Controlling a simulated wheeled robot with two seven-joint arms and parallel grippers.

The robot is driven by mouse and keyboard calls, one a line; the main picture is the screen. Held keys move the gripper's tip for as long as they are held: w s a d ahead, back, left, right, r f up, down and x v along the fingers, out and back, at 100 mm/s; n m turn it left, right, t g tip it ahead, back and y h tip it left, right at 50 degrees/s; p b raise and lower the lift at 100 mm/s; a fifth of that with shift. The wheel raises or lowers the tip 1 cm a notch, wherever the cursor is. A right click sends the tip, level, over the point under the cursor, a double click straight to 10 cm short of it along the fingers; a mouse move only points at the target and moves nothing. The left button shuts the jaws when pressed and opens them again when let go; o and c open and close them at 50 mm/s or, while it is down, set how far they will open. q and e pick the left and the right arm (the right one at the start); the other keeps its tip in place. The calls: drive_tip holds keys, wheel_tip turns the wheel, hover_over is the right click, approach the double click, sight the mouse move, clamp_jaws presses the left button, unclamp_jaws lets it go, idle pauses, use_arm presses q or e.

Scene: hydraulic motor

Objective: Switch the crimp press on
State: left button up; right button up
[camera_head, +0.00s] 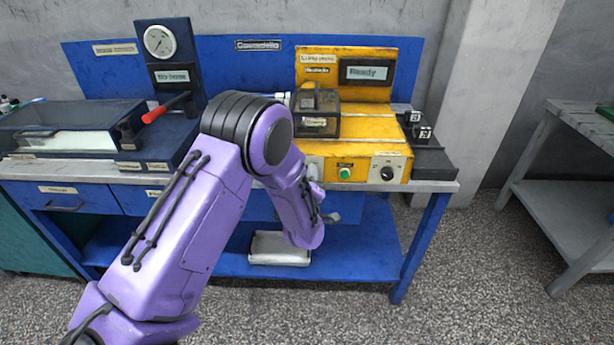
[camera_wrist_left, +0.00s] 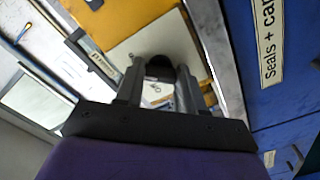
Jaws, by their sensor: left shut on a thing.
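The yellow crimp press (camera_head: 365,128) stands on the bench, and its dark display (camera_head: 367,72) reads "Ready". On its front are a green button (camera_head: 345,172) and, at the right, a black rotary knob (camera_head: 387,173) on a pale plate. Another pale plate (camera_head: 313,165) at the front left is partly hidden by my left arm. In the left wrist view, my left gripper (camera_wrist_left: 158,92) is shut on a dark knob (camera_wrist_left: 160,68) in front of a pale plate on the yellow housing. The fingertips are mostly hidden in the head view. My right gripper is out of view.
Left of the press stands a dark blue machine with a gauge (camera_head: 159,41), a red-handled lever (camera_head: 165,107) and a clear-covered tray (camera_head: 70,128). A white tray (camera_head: 280,249) is on the lower shelf. A grey side table (camera_head: 570,195) stands at the right, with open floor between.

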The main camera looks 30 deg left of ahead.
use_arm(q)
drive_tip(key=shift+f+m, duration=0.1)
drive_tip(key=shift+m, duration=0.4)
drive_tip(key=o, duration=1)
drive_tip(key=shift+o, duration=0.2)
drive_tip(key=b+v, duration=0.1)
drive_tip(key=v, duration=0.9)
drive_tip(key=shift+s+d, duration=0.25)
